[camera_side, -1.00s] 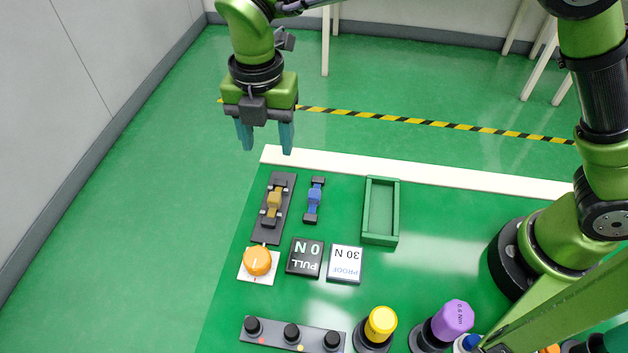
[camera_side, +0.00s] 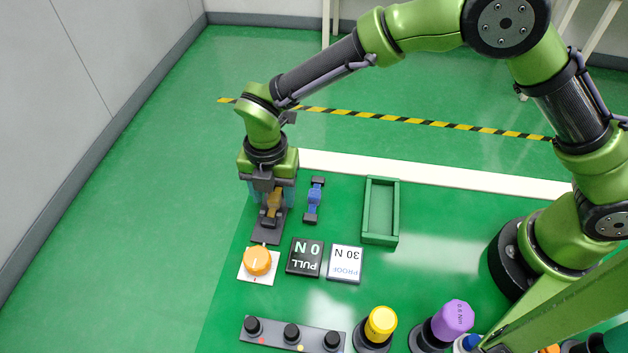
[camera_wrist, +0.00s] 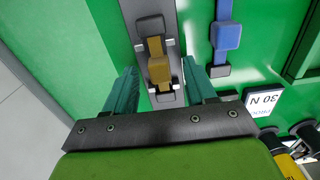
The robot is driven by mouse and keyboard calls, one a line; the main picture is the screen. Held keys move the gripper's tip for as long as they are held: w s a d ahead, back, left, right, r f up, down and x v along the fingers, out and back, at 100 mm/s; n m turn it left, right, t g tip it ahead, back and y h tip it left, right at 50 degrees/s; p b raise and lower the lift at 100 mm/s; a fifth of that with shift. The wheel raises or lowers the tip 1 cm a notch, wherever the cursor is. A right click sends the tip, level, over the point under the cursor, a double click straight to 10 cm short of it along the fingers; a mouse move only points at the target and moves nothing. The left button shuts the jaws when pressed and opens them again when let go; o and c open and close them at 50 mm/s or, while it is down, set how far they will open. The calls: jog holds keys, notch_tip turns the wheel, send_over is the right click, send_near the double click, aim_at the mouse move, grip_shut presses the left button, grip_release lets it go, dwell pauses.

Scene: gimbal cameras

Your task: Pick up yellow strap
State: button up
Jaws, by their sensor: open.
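The yellow strap (camera_side: 274,203) is a short brownish-yellow band with a raised middle block, held on a dark grey fixture plate (camera_side: 268,236) at the table's left. In the wrist view the strap (camera_wrist: 156,47) runs lengthwise between two dark end blocks. My gripper (camera_side: 271,200) is open and low over the plate. Its two teal fingers stand on either side of the strap in the wrist view, with gaps left and right of its middle block. In the side view the gripper hides the strap's far part.
A blue strap (camera_side: 315,199) on dark blocks lies close to the right. A green tray (camera_side: 368,238) is further right. In front are an orange knob (camera_side: 257,261), a PULL display (camera_side: 305,257), a PROOF display (camera_side: 345,263) and a dark three-knob panel (camera_side: 270,338).

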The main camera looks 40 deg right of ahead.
jog(key=shift+c, duration=0.3)
grip_shut()
